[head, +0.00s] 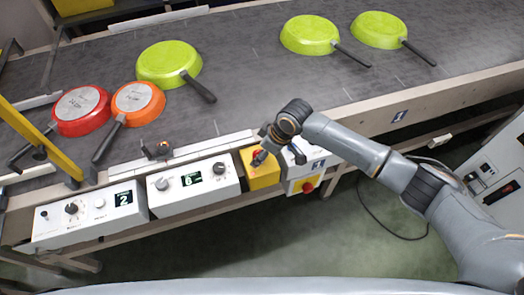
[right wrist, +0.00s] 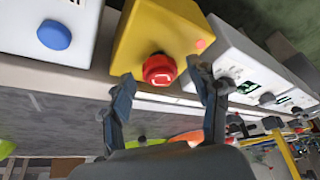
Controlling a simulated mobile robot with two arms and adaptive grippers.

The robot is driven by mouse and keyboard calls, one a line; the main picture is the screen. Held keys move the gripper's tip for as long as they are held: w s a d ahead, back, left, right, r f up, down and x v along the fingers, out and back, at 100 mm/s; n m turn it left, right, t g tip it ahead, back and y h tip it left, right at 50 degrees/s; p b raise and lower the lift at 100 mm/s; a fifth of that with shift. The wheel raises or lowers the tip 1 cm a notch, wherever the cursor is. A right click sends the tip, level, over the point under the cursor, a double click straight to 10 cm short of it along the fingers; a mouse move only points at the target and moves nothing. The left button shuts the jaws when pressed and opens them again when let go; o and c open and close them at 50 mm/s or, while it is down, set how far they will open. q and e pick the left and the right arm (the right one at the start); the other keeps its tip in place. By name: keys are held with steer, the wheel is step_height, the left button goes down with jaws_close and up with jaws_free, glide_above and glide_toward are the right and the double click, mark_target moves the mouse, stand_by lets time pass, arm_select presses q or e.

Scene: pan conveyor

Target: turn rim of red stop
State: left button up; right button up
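The red stop is a round red mushroom button (right wrist: 159,70) on a yellow box (right wrist: 140,30). In the head view the yellow box (head: 264,177) is mounted on the conveyor's front side, and my gripper partly hides the button. My right gripper (right wrist: 163,80) is open, its two dark fingers apart on either side of the button with gaps left and right. I cannot tell whether the fingertips reach the depth of its rim. In the head view my right gripper (head: 265,150) is just above the box. My left gripper is not in view.
Left of the yellow box stand two white control boxes with displays, one nearer (head: 194,186) and one farther left (head: 90,215). A red-and-yellow switch (head: 308,187) sits to the right. Green, red and orange pans lie upside down on the belt (head: 260,80). A yellow post (head: 40,140) stands left.

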steer(key=c, duration=1)
steer(key=shift+s+r+m+p, duration=0.1)
steer(key=shift+r+m+p, duration=0.1)
steer(key=shift+m+p, duration=0.55)
steer(key=shift+c, duration=0.2)
steer(key=m+p, duration=0.1)
steer(key=p, duration=0.1)
steer(key=m+t+h+p, duration=0.1)
steer(key=m+p, duration=0.1)
steer(key=p, duration=0.1)
steer(key=shift+s+a+m+p, duration=0.15)
steer(key=shift+a+m+p, duration=0.05)
steer(key=shift+m+p, duration=0.1)
steer(key=shift+a+m+t+h+p, duration=0.1)
steer(key=shift+m+t+h+p, duration=0.4)
steer(key=shift+m+p, duration=0.6)
steer(key=shift+f+m+h+p, duration=0.2)
steer(key=shift+m+h+p, duration=0.3)
steer(key=shift+m, duration=0.65)
steer(key=o, duration=1.2)
